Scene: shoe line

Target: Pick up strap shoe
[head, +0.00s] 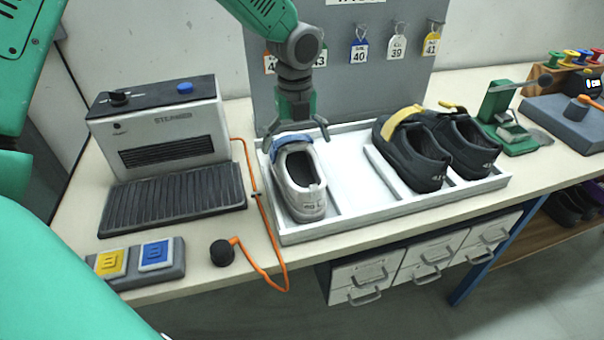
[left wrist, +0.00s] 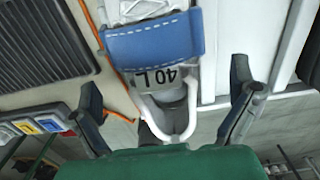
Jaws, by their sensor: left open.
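A white shoe (head: 304,192) with a blue strap (head: 290,143) lies in the left compartment of a white tray (head: 336,195). My left gripper (head: 297,132) is open and points down over the strapped end of this shoe, holding nothing. In the left wrist view the blue strap (left wrist: 155,42) and the marking "40 L" lie ahead of the spread fingers (left wrist: 165,88). Whether a finger touches the shoe I cannot tell. Two dark shoes (head: 418,153) stand in the right part of the tray, and a yellow strap (head: 402,127) crosses one. My right gripper is not in view.
A grey steamer box (head: 165,130) with a ribbed black plate (head: 172,198) stands left of the tray. An orange cable (head: 258,205) runs between them. A grey board (head: 350,85) with numbered tags rises behind the tray. A green tool (head: 500,110) stands to the right.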

